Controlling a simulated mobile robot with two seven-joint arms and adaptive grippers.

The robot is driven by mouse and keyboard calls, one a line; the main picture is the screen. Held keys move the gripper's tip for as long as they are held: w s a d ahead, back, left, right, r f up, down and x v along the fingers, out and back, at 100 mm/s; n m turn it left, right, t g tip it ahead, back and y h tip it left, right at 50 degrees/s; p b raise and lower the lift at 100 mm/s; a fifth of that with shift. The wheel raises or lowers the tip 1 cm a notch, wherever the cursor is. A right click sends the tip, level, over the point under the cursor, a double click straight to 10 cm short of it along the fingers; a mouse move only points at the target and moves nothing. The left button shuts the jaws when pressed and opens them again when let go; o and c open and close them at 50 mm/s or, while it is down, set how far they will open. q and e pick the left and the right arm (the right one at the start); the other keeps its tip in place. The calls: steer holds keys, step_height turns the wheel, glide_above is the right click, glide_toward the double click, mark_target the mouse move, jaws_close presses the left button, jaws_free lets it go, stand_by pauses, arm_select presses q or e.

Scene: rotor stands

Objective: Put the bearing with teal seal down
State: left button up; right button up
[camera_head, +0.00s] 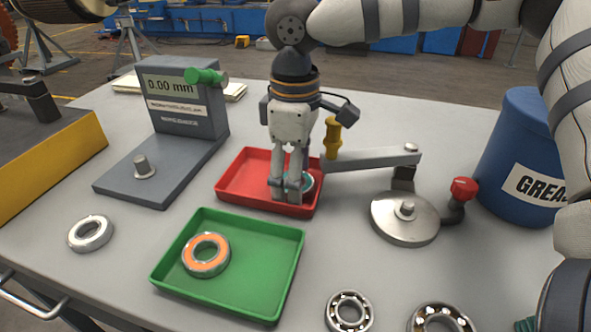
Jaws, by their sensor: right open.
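The bearing with teal seal (308,182) lies in the red tray (236,167), near its right side. Only part of its teal face and metal rim shows, because my right gripper's fingers cover the rest. My right gripper (287,190) points straight down into the tray with its fingers open, at the bearing's left side. I cannot tell whether a finger touches the bearing. My left gripper is not in view.
A green tray (249,286) with an orange-sealed bearing (206,254) stands in front. A grey gauge (185,120) is at left, a metal press (405,218) with a lever at right, beside the blue grease drum (516,150). Loose bearings (349,312) lie along the front.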

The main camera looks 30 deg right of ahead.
step_height(320, 180, up, 12)
steer(key=shift+r+b, duration=0.15)
steer(key=shift+b, duration=0.2)
